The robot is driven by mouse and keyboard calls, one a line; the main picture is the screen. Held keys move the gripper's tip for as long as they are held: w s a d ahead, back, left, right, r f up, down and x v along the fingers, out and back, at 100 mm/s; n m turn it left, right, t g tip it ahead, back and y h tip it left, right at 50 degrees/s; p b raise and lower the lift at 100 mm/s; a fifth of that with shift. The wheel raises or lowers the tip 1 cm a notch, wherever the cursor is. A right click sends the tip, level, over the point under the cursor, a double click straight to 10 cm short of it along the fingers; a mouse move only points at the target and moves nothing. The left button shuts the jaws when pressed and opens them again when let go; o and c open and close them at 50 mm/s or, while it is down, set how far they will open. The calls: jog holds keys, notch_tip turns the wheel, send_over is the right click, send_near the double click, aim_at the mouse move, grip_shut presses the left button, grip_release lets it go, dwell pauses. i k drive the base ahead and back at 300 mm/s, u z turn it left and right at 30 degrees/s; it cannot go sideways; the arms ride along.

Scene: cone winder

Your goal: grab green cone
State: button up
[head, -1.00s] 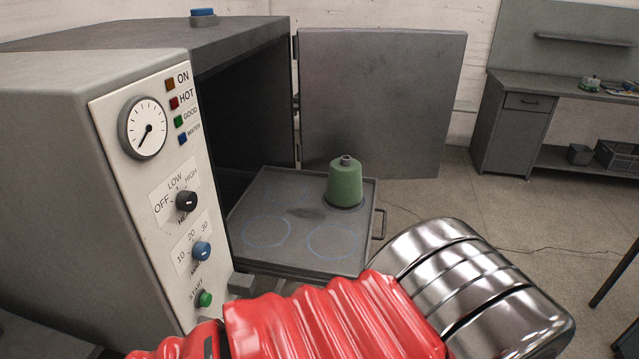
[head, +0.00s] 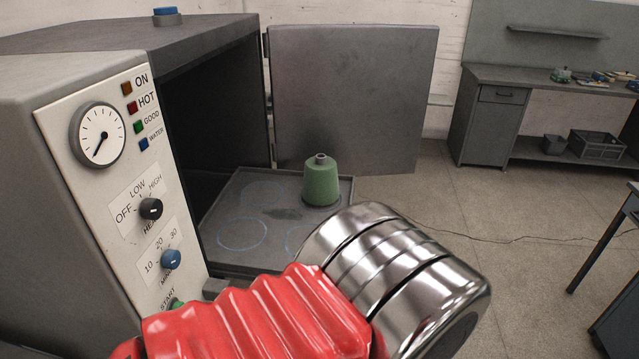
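The green cone (head: 321,183) stands upright on the dark pull-out tray (head: 222,208) of the machine, near the tray's far right corner. Its narrow grey tip points up. My arm, with a red ribbed sleeve and a shiny metal section, crosses the lower middle of the view, in front of and below the cone. The arm hides the near right part of the tray. My gripper's fingers do not show in this view. Nothing is seen touching the cone.
The grey machine's control panel (head: 130,190) with knobs and a gauge stands close on the left. Its open door (head: 350,95) stands behind the tray. A workbench (head: 500,120) is at the back right, and a table leg (head: 605,245) at the right edge. Floor between is clear.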

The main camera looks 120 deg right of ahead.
aim_at(321, 186)
jog(key=k, duration=3)
jog(key=z, duration=0.65)
jog(key=i, duration=1.05)
